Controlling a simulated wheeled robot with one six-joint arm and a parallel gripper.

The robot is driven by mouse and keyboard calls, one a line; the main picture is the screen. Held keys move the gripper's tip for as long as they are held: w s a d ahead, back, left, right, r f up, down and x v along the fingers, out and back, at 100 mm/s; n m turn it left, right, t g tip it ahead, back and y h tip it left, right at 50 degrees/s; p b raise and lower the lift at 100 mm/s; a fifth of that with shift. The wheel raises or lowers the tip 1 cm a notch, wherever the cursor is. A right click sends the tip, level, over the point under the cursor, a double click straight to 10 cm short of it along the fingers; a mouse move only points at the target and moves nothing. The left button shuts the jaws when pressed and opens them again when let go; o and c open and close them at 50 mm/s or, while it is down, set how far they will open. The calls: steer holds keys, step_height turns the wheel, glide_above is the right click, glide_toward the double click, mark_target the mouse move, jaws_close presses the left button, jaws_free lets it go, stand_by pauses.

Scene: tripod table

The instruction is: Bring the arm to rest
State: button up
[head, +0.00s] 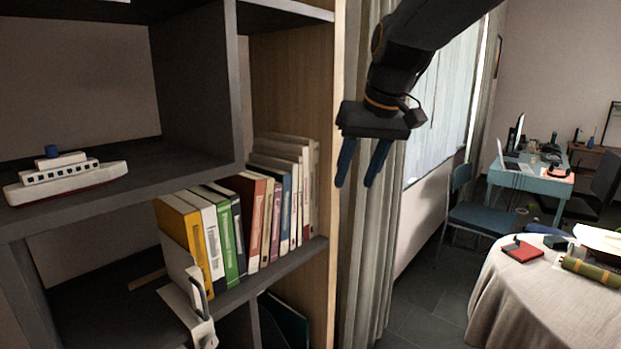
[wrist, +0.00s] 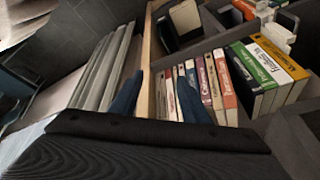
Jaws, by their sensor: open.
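My gripper (head: 358,184) hangs from my dark arm at the upper middle of the head view, its two blue fingers pointing down. The fingers stand apart with nothing between them. The gripper is in front of the curtain, just right of the bookshelf's wooden side panel. In the wrist view the gripper (wrist: 160,98) shows its two blue fingers spread, with the shelf edge and books behind them.
A dark bookshelf (head: 200,90) fills the left, holding a toy ship (head: 66,178) and a row of books (head: 262,215) with a white bookend (head: 186,300). A round cloth-covered table (head: 540,305) stands lower right. A blue chair (head: 478,216) and desk (head: 530,181) are behind.

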steer(key=s+d+f+m+g+h, duration=0.1)
steer(key=s+d+f, duration=0.4)
steer(key=s+f, duration=0.4)
steer(key=s+d+f+m+g+h, duration=0.1)
steer(key=s+d+f, duration=0.4)
steer(key=f, duration=1.2)
steer(key=s, duration=0.4)
steer(key=shift+m, duration=0.4)
